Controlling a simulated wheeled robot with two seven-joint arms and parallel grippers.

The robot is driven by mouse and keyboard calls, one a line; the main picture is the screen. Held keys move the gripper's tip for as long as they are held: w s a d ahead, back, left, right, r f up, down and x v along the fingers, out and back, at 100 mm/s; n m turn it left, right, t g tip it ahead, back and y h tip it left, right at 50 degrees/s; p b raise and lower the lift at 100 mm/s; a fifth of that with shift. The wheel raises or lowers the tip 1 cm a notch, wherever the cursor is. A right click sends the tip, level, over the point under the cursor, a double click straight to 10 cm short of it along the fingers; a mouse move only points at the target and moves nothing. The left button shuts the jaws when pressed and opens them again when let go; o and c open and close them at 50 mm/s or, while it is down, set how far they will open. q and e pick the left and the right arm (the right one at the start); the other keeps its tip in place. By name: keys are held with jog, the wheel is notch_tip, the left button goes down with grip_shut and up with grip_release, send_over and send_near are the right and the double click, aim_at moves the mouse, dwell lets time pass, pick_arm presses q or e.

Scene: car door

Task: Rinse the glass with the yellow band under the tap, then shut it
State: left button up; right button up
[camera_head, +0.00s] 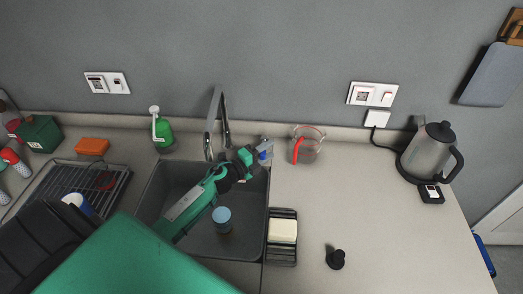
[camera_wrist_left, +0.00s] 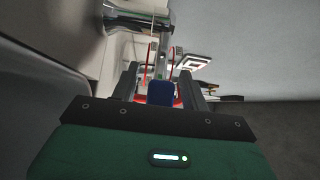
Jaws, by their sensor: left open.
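The grey sink (camera_head: 180,180) has a tall metal tap (camera_head: 216,115) behind it. A small cup with a pale blue top (camera_head: 222,214) stands in the sink; I see no yellow band on it. I cannot pick out a glass with a yellow band in either view. My left gripper (camera_head: 262,152) is open beside the tap, above the sink's back right corner. A small blue piece (camera_wrist_left: 160,92) shows between its fingers in the left wrist view; I cannot tell what it belongs to or whether the fingers touch it. My right gripper is not in view.
A measuring jug with a red handle (camera_head: 306,145) stands right of the gripper. A rack with a pale sponge (camera_head: 283,231) lies right of the sink. A green spray bottle (camera_head: 162,130), a drying rack (camera_head: 92,185) and a kettle (camera_head: 428,152) stand around. The right counter is mostly clear.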

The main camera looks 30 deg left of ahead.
pick_arm(q)
jog(key=b+v, duration=0.4)
jog(key=v, duration=0.9)
jog(key=shift+s+a, duration=0.15)
jog(key=shift+s, duration=0.2)
